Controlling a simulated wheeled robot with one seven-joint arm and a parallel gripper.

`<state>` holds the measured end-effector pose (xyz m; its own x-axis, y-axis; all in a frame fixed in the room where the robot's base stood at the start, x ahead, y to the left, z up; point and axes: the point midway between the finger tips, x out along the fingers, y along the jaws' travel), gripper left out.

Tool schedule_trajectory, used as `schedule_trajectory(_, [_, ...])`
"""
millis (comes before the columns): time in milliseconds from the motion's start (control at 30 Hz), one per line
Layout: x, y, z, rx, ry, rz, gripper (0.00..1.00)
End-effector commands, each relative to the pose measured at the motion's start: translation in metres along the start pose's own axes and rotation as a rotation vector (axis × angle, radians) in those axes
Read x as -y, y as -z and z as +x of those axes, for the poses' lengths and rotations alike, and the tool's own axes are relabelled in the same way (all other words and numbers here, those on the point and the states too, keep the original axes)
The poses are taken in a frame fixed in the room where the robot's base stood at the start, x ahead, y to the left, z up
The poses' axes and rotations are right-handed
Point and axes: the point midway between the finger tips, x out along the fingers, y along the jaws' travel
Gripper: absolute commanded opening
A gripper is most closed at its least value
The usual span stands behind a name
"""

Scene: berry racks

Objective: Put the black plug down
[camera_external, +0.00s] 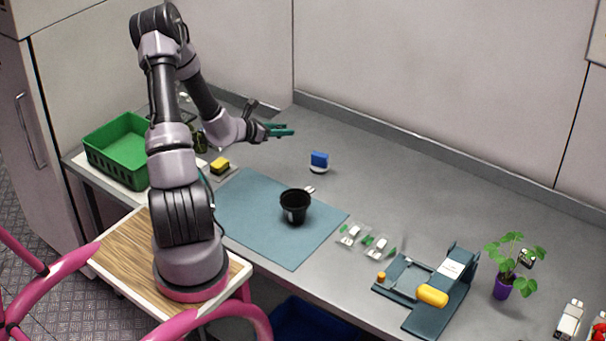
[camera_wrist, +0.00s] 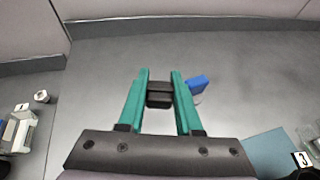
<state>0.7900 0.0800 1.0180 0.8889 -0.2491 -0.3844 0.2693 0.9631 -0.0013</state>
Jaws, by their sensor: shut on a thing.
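The black plug (camera_wrist: 159,94) is a small dark block between the two green fingers of my gripper (camera_wrist: 160,82) in the wrist view. The fingers are shut on it near their tips. In the external view my gripper (camera_external: 290,131) reaches out over the back of the grey bench (camera_external: 400,190), above its surface; the plug is too small to make out there. The bench under the gripper looks bare.
A blue block on a white base (camera_external: 319,160) stands just right of my gripper. A black pot (camera_external: 295,206) stands on the blue mat (camera_external: 240,215). A yellow sponge (camera_external: 220,165) and green basket (camera_external: 118,158) are left. The back right bench is free.

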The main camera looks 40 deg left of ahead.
Motion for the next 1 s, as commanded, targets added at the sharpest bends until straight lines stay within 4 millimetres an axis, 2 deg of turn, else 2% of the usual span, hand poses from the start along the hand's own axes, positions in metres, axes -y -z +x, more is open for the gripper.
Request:
schedule_trajectory(300, [0.071, 0.039, -0.079, -0.001, 0.329, 0.134, 0.00])
schedule_trajectory(500, [0.099, 0.054, -0.113, 0.002, 0.447, 0.185, 0.00])
schedule_trajectory(633, [0.105, 0.067, -0.116, 0.002, 0.474, 0.193, 0.00])
schedule_trajectory(833, [0.106, 0.100, -0.103, 0.002, 0.477, 0.195, 0.00])
schedule_trajectory(1000, [0.105, 0.114, -0.097, 0.002, 0.475, 0.198, 0.00])
